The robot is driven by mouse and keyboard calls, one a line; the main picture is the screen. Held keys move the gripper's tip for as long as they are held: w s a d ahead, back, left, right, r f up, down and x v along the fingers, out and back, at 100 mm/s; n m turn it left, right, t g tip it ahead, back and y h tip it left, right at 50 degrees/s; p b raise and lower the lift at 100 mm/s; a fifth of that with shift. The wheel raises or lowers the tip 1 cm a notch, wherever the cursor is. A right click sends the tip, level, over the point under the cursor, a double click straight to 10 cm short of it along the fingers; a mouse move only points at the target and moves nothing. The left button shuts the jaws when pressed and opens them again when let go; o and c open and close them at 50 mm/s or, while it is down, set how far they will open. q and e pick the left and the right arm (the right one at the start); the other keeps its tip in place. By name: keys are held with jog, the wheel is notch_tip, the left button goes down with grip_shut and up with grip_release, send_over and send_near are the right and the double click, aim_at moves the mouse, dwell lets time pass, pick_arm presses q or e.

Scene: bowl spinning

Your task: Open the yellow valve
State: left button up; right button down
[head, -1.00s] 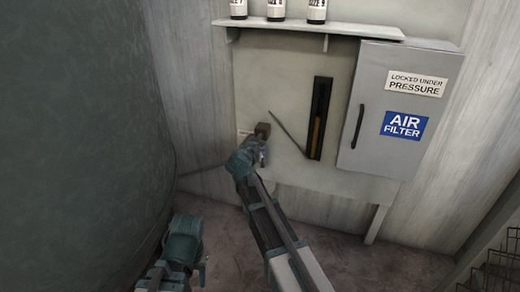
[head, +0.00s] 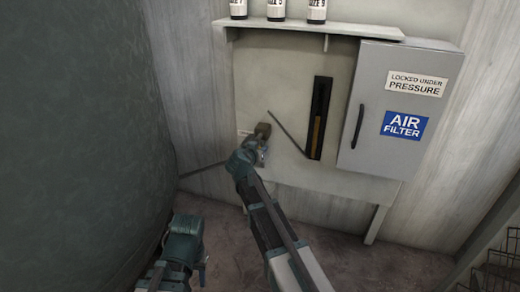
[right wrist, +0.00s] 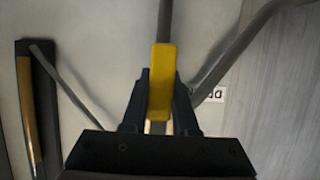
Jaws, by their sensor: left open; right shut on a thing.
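The yellow valve handle (right wrist: 161,82) shows in the right wrist view, upright between the two dark fingers of my right gripper (right wrist: 159,100). The fingers are shut on it. In the head view my right gripper (head: 262,131) is at the lower left of the pale wall panel, and it and the wrist hide the yellow handle there. My left gripper (head: 186,240) is low at the left, away from the panel, with its fingertips hard to make out; it is open and holds nothing visible.
A grey cabinet (head: 390,125) labelled AIR FILTER hangs right of a dark slotted gauge (head: 319,118). A thin grey rod (head: 287,133) slants beside the gauge. A shelf (head: 330,29) with bottles is above. A large dark green tank (head: 80,130) fills the left.

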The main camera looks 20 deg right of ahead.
jog(key=shift+s+d+r+n+g+h+b, duration=0.4)
jog(key=shift+d+r+n+h, duration=0.65)
jog(key=shift+n, duration=1.2)
jog(key=shift+s+d+r+n+g+h+b, duration=0.1)
jog(key=shift+s+d+r+n+h+b, duration=0.5)
jog(key=shift+n+h, duration=1.25)
jog(key=shift+s+d+r+n+g+h+b, duration=0.2)
jog(key=shift+s+d+r+n+h+b, duration=0.6)
jog(key=shift+n, duration=1.8)
jog(key=shift+w+a+r+p, duration=0.25)
jog(key=shift+r+p, duration=0.05)
jog(key=shift+r, duration=0.05)
jog(key=c, duration=0.7)
grip_release()
jog(key=v, duration=1.3)
jog(key=shift+s+a+f, duration=0.2)
jog(key=shift+a, duration=0.15)
